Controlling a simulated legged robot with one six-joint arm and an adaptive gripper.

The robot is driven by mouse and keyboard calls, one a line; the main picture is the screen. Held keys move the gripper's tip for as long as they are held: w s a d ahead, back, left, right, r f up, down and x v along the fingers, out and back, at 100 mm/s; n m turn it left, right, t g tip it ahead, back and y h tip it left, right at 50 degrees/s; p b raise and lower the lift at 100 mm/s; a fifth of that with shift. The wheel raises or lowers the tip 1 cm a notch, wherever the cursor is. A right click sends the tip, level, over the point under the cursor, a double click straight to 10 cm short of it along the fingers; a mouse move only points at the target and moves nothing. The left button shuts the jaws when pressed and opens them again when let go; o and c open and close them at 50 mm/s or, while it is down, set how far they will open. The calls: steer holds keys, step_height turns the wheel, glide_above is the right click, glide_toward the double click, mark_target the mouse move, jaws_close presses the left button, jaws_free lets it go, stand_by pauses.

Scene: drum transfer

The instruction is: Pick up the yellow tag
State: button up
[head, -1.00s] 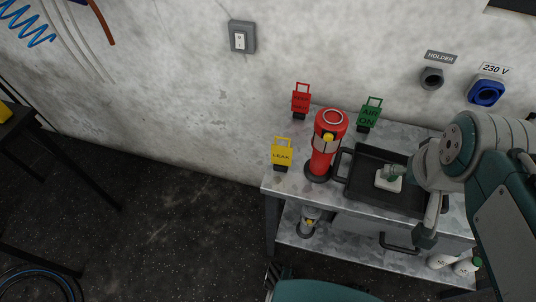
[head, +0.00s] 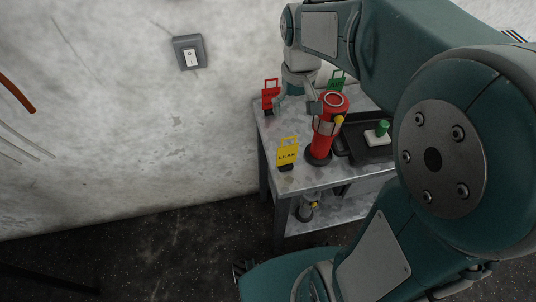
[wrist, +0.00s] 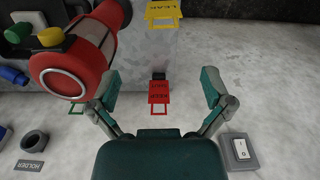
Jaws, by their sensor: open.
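The yellow tag (head: 288,151), lettered LEAK, stands upright on the front left of the metal bench, left of a red cylinder (head: 325,136). It also shows cut off at the top edge of the wrist view (wrist: 163,11). My gripper (wrist: 161,88) is open and empty. Its fingers point down toward the red tag (wrist: 164,91), which appears between them in the wrist view; I cannot tell how close it is. In the head view my gripper (head: 297,103) is beside the red tag (head: 271,95), behind the yellow tag and apart from it.
The red cylinder rises close to my gripper. A green tag (head: 337,80) stands behind it, partly hidden by my arm. A dark tray (head: 358,151) with a green-topped white piece (head: 380,133) lies to the right. A wall switch (head: 189,52) is at the left.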

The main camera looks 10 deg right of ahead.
glide_above(288, 138)
steer(key=f, duration=0.3)
steer(key=d+f, duration=0.1)
steer(key=f, duration=0.1)
steer(key=shift+w, duration=0.1)
steer(key=shift+a+f, duration=0.2)
steer(key=shift+a, duration=0.05)
steer(key=f, duration=0.4)
steer(key=shift+a+f, duration=0.25)
steer(key=shift+d+f, duration=0.3)
steer(key=shift+f, duration=0.15)
steer(key=shift+a, duration=0.2)
steer(key=c, duration=1.4)
